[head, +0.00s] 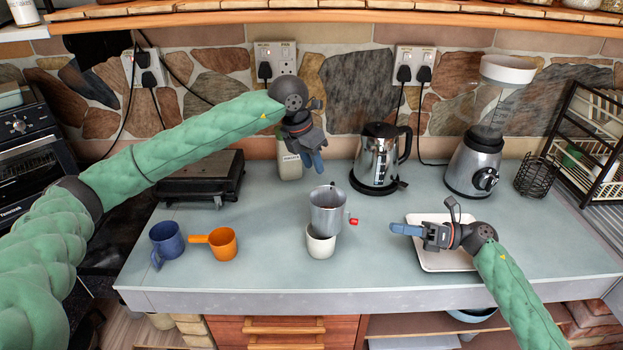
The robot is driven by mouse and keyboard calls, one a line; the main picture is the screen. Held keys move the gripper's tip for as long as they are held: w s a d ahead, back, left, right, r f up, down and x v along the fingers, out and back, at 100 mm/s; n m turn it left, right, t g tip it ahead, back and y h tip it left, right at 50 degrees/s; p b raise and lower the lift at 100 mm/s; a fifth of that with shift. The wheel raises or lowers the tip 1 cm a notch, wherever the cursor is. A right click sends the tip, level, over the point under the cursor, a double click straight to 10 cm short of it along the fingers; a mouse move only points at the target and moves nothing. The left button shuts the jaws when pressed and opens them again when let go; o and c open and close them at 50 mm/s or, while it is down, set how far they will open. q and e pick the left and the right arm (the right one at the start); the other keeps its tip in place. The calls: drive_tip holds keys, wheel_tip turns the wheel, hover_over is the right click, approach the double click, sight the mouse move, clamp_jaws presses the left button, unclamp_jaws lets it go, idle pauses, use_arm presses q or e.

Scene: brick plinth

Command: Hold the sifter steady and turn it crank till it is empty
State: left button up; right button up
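The metal sifter (327,213), a grey cup, stands over a small white cup (320,246) in the middle of the counter. A red crank knob (353,221) sticks out at its right side. Whether the sifter holds anything is too small to tell. My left gripper (316,163) hangs above and behind the sifter, apart from it, with its blue fingers pointing down. My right gripper (400,229) is to the right of the crank, pointing left, with a clear gap to the knob. The finger gap of both grippers cannot be made out.
A white tray (447,262) lies under my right gripper. A kettle (378,163), a blender (475,165) and a canister (290,165) stand behind. An orange cup (223,244) and a blue mug (167,240) stand at left. The counter front beside the white cup is clear.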

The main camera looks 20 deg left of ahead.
sight(313, 204)
use_arm(q)
drive_tip(key=a+r+n+y, duration=0.2)
drive_tip(key=a, duration=0.2)
drive_tip(key=shift+s+d+f+g, duration=0.4)
drive_tip(key=shift+s+d+f, duration=0.55)
drive_tip(key=shift+f, duration=0.9)
drive_tip(key=shift+s+d+f+g, duration=0.4)
drive_tip(key=shift+s+d+f, duration=0.55)
drive_tip(key=shift+f, duration=0.95)
drive_tip(key=shift+s+d+f+g, duration=0.4)
drive_tip(key=shift+s+d+f, duration=0.55)
drive_tip(key=shift+f, duration=0.9)
drive_tip(key=shift+w, duration=0.1)
clamp_jaws()
